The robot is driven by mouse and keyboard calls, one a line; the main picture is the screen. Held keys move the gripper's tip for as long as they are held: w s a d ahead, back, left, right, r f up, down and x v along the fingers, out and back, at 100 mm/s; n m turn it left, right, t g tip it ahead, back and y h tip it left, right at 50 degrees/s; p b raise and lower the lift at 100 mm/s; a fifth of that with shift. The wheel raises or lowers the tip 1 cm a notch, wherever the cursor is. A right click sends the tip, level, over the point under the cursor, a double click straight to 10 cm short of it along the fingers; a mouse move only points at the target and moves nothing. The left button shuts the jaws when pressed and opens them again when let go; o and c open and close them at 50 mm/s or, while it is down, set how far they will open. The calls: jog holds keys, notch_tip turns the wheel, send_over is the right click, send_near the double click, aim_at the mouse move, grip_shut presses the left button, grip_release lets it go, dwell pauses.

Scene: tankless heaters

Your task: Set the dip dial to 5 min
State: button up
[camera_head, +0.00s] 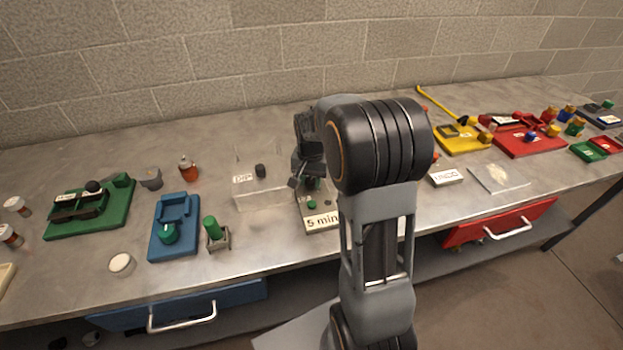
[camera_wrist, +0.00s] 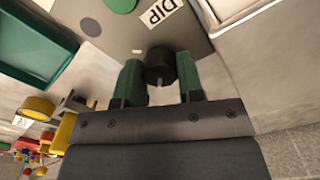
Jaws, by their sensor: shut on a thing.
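The dip dial is a black round knob (camera_wrist: 160,66) with a short white mark on its end, on a light grey panel (camera_wrist: 95,45). My arm hides much of that device and the dial there. I cannot read which setting the mark points to.
A clear box (camera_head: 268,195) with a DIP label and black knob stands just left of my gripper. Farther left are a green-capped part (camera_head: 213,230) and a blue device (camera_head: 173,232). A white block (camera_head: 446,176) lies right of my arm.

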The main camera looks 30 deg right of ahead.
aim_at(311, 181)
jog(key=shift+m, duration=0.3)
jog(key=o, duration=0.9)
notch_tip(311, 181, up, 14)
jog(key=shift+f, duration=0.1)
dwell(0.3)
dwell(0.5)
